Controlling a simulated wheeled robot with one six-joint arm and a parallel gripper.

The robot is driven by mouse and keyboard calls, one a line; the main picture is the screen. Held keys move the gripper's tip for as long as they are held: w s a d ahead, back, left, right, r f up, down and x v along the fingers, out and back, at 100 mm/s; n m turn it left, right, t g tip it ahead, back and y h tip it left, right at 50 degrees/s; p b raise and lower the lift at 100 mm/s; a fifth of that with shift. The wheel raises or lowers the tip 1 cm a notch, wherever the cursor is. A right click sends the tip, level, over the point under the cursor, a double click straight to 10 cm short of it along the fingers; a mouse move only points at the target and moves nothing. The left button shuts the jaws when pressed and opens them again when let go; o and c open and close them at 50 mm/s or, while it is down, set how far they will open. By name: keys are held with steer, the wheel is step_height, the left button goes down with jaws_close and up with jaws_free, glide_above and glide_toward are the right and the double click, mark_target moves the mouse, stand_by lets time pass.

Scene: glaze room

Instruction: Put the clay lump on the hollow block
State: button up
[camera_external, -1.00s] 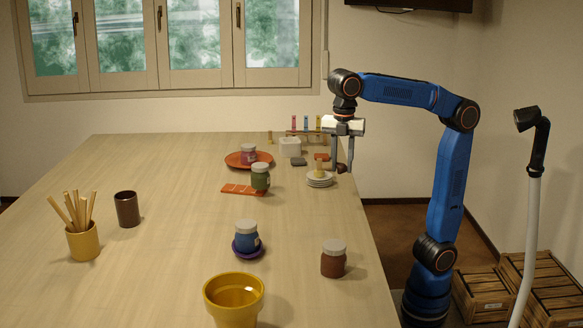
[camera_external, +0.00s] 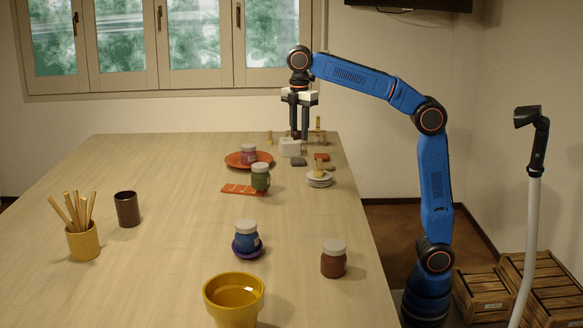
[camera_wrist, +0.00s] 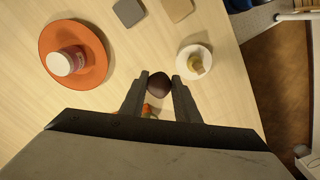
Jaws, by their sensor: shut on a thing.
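The clay lump (camera_wrist: 159,84) is a small dark brown ball pinched between my fingertips, seen clearly in the wrist view. My gripper (camera_external: 299,135) is shut on it and points down near the far end of the table. The white hollow block (camera_external: 290,148) stands on the table just below my fingertips in the external view. My gripper and the lump appear above it, partly overlapping its top edge; the exact gap is hard to tell. I cannot make out the block in the wrist view.
An orange plate (camera_external: 233,163) with a jar (camera_external: 248,154) lies left of the block. A test-tube rack (camera_external: 319,137) is partly hidden behind my gripper. The left table half is mostly clear.

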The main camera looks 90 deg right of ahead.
steer(key=w+d+r+m, duration=0.1)
steer(key=d+m, duration=0.1)
steer(key=d, duration=1.1)
steer(key=w+d+m, duration=0.2)
steer(key=d+m, duration=0.1)
steer(key=d, duration=0.9)
steer(key=shift+s+f, duration=0.15)
steer(key=shift+f, duration=2.2)
steer(key=shift+s+f, duration=0.1)
steer(key=shift+f, duration=2.2)
steer(key=o, duration=1)
steer(key=shift+f, duration=0.1)
steer(key=shift+o, duration=0.2)
step_height(320, 180, up, 8)
steer(key=shift+f, duration=0.15)
